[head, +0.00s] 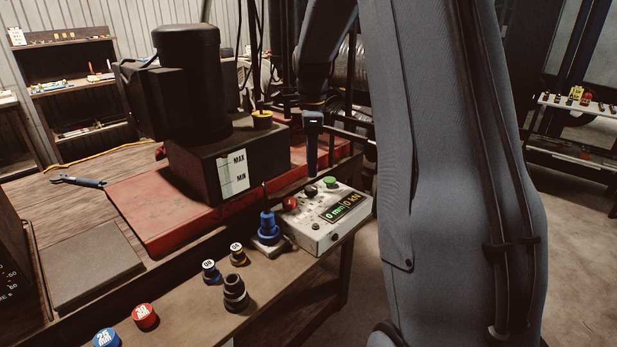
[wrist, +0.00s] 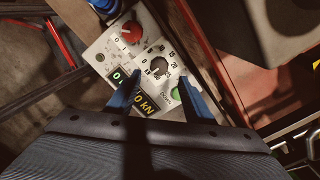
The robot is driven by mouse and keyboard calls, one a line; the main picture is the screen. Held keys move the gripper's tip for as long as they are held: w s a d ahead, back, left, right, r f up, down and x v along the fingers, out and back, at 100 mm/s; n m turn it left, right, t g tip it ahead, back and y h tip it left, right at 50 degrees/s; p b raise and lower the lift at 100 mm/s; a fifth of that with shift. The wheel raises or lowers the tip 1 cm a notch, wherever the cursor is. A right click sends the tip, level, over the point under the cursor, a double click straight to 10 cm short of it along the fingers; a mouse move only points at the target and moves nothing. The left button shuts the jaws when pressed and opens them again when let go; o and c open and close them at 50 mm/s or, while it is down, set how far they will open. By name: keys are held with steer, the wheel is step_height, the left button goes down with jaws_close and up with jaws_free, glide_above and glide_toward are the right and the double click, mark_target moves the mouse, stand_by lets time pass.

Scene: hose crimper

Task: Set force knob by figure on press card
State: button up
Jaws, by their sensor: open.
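A pale control box (head: 318,232) stands at the bench's front edge, and it also shows in the wrist view (wrist: 100,52). On it are a dark force knob (wrist: 159,68) with a numbered kN scale, a red knob (wrist: 131,32), a green button (wrist: 176,94) and a display (head: 345,207) that reads 0 mm and 0 kN. My gripper (head: 312,172) is above the box, pointing down. In the wrist view its open blue fingers (wrist: 160,80) are either side of the force knob's lower part; I cannot tell if they touch it. I cannot make out a press card.
A blue-handled lever (head: 268,225) stands left of the box. Several capped pieces, including a red one (head: 145,316), stand along the front ledge. The black press unit (head: 190,90) with a MAX/MIN label is behind on a red base (head: 160,215). A wrench (head: 78,181) lies at left.

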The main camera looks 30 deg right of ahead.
mark_target(311, 187)
step_height(311, 187, down, 7)
steer(key=shift+s+f+p, duration=0.1)
steer(key=shift+f+p, duration=0.05)
steer(key=shift+p, duration=0.75)
steer(key=shift+a, duration=0.1)
steer(key=c, duration=1)
steer(key=shift+c, duration=0.2)
